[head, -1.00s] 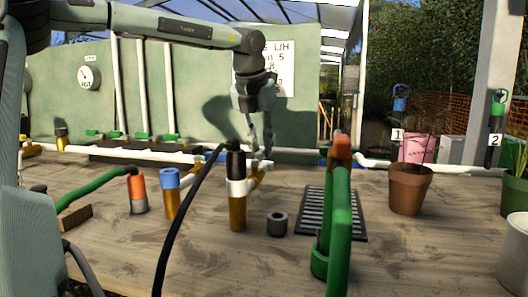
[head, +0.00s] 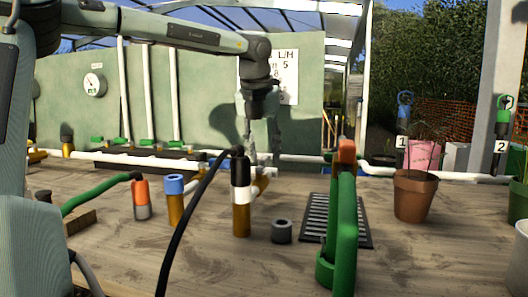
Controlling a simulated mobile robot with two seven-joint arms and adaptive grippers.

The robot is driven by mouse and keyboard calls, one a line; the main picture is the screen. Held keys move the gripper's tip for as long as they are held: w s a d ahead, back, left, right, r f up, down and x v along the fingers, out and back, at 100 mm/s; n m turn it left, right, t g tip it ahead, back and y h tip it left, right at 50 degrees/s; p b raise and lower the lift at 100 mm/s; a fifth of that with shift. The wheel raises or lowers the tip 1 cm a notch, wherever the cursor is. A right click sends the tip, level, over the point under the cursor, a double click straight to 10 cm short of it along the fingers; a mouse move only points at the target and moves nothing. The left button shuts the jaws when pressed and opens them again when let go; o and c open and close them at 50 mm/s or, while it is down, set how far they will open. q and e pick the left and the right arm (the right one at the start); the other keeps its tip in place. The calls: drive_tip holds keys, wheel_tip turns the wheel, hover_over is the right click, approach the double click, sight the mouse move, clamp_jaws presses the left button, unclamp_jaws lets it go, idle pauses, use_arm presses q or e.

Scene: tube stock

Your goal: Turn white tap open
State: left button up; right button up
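A brass-coloured post (head: 241,220) with a white band (head: 241,193) and a black top stands on the bench near the middle of the head view. Just behind it to the right is a small tan and white fitting (head: 263,181), partly hidden by the post; I cannot tell for sure which white part is the tap's handle. My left gripper (head: 251,158) points down just behind the post's black top, close to the fitting. Its fingers show nearly edge-on, so neither their gap nor contact is clear. My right gripper is not in view.
A blue-topped post (head: 175,198) and an orange-topped post (head: 141,199) stand left.

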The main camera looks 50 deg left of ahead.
sight(259, 166)
use_arm(q)
drive_tip(key=v, duration=1.2)
idle(0.5)
